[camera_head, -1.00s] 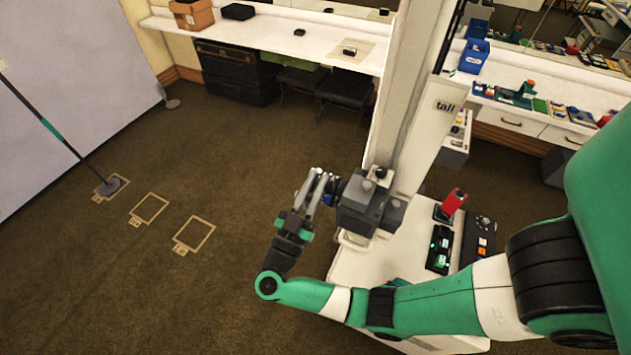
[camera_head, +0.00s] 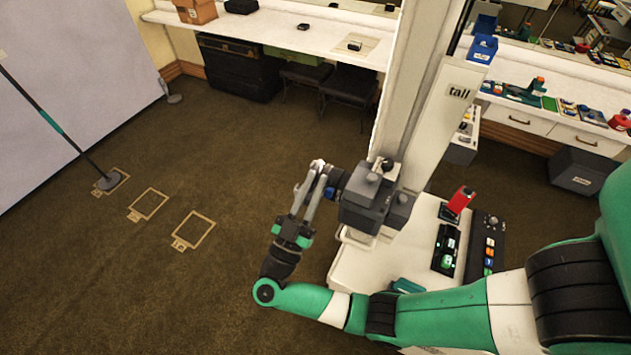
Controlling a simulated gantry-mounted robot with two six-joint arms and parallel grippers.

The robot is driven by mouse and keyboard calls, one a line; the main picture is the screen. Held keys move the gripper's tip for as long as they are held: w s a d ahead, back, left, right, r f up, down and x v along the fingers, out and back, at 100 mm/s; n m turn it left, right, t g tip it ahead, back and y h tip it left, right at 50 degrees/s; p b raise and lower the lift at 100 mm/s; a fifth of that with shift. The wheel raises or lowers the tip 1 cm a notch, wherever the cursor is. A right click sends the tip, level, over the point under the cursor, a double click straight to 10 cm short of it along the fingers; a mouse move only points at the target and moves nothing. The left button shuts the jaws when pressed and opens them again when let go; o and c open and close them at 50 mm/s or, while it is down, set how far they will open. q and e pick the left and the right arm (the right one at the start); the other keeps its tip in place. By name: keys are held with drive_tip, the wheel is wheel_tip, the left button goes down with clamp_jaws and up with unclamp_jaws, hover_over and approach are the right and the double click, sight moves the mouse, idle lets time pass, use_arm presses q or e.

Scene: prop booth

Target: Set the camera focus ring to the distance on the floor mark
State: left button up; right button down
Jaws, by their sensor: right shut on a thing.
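The dark grey camera (camera_head: 372,203) is mounted beside the white column, with its lens to the left. My right gripper (camera_head: 319,180) is at the lens front, shut on the focus ring (camera_head: 329,193), which shows a bit of blue; the fingers hide much of it. Any ring markings are too small to read. Three taped floor marks lie on the brown carpet: a near one (camera_head: 193,230), a middle one (camera_head: 148,204) and a far one (camera_head: 111,182). The marks' labels are not legible. My left gripper is not in view.
A white cart top (camera_head: 405,262) under the camera holds a red device (camera_head: 460,199) and dark control boxes (camera_head: 447,250). The white column (camera_head: 425,110) carries a "tall" label. Counters line the back.

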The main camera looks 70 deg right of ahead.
drive_tip(key=shift+a+r, duration=0.2)
idle(0.6)
drive_tip(key=c, duration=1.1)
unclamp_jaws()
drive_tip(key=shift+a+f, duration=0.1)
drive_tip(key=shift+a, duration=0.1)
drive_tip(key=shift+o, duration=1.4)
drive_tip(key=shift+w+a, duration=0.1)
drive_tip(key=shift+a, duration=0.1)
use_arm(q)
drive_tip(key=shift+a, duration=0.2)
use_arm(e)
drive_tip(key=shift+d, duration=0.2)
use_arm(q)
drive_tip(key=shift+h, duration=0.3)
use_arm(e)
drive_tip(key=shift+f, duration=0.1)
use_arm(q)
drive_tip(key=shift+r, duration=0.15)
use_arm(e)
drive_tip(key=shift+d, duration=0.1)
